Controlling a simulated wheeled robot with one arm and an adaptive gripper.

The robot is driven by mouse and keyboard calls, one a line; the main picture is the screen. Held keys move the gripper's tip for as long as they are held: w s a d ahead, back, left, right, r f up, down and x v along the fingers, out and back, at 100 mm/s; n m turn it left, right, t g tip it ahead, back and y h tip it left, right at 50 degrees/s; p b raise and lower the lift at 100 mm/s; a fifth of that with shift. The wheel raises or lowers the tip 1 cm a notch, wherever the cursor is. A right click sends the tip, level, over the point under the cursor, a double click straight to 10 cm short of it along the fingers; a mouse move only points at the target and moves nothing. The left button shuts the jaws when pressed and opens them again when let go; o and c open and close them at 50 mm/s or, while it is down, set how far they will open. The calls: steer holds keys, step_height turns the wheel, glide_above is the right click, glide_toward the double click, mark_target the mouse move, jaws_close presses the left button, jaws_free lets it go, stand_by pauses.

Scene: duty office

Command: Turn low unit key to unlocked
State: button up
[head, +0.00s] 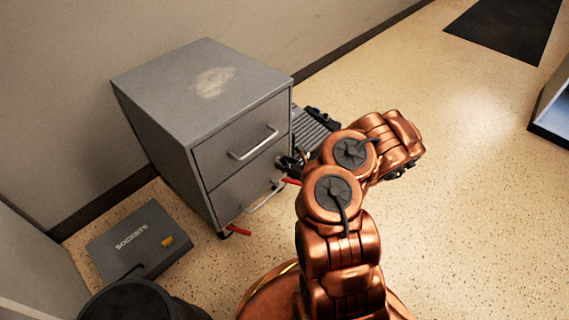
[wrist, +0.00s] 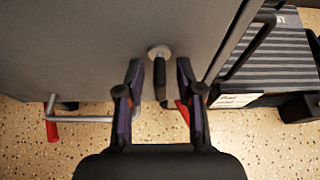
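The low unit is a grey two-drawer cabinet (head: 235,120) against the wall, both drawers shut. In the wrist view its grey front (wrist: 75,40) fills the upper left. A round silver lock (wrist: 159,51) sits there with a dark key (wrist: 160,80) hanging straight down from it. My gripper (wrist: 159,70) is open, one finger on each side of the key, with gaps visible on both sides. In the head view my gripper (head: 289,163) is at the cabinet's front right, and the lock is hidden behind it.
Silver bar handles (head: 254,143) stick out from the drawers. Red levers (head: 238,231) show near the floor. A dark ribbed case (wrist: 275,60) stands right beside the cabinet. A grey sockets box (head: 140,240) lies at left.

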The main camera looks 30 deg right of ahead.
steer(key=v, duration=1.2)
stand_by(0.6)
stand_by(0.5)
